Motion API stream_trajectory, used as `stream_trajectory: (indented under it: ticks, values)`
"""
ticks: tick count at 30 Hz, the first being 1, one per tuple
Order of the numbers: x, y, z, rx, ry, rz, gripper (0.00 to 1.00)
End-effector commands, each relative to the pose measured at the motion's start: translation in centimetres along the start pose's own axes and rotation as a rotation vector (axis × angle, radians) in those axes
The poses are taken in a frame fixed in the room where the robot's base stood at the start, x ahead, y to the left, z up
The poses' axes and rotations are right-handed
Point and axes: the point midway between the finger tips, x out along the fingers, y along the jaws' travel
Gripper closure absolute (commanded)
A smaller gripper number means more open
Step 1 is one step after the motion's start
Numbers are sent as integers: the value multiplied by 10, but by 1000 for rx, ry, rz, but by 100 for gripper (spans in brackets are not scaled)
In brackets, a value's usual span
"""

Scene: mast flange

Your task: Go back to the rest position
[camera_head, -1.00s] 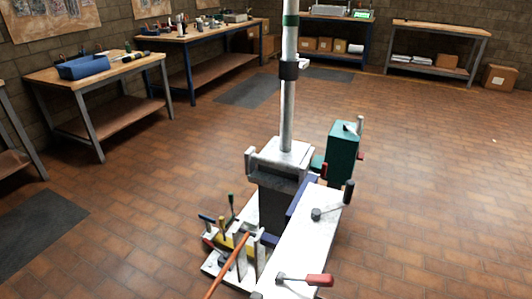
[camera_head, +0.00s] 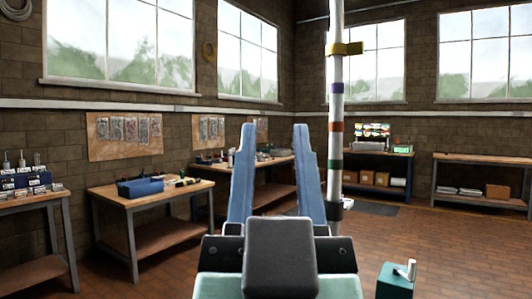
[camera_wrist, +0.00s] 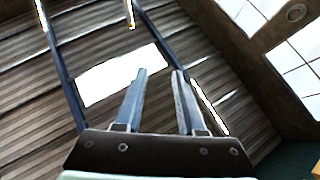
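My gripper (camera_head: 272,145) is raised in front of the head camera, with its two blue-grey fingers pointing up and spread apart. Nothing shows between them. In the wrist view my gripper (camera_wrist: 160,72) also has a gap between its fingers, and they point at a ribbed ceiling. The white mast (camera_head: 336,110) stands upright just right of the fingers in the head view. It carries yellow, purple, orange and green bands and a dark collar low down. The mast's foot is hidden or out of the frame.
A teal block (camera_head: 395,281) with a pale knob is at the bottom right. Workbenches with boxes and tools line the walls, such as the one with a blue bin (camera_head: 140,187). The brown tiled floor (camera_head: 440,245) at right is clear. Bright ceiling panels (camera_wrist: 122,73) show overhead.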

Motion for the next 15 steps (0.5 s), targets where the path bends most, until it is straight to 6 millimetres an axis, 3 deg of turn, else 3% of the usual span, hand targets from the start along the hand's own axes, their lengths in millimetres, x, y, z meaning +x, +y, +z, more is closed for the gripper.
stream_trajectory:
  ticks: [1,4,15]
  values:
    - [-2,-4,-20,0,57,-8,61]
    - [-5,-7,-39,-1,115,-14,61]
    - [-4,-8,-44,-1,123,-15,61]
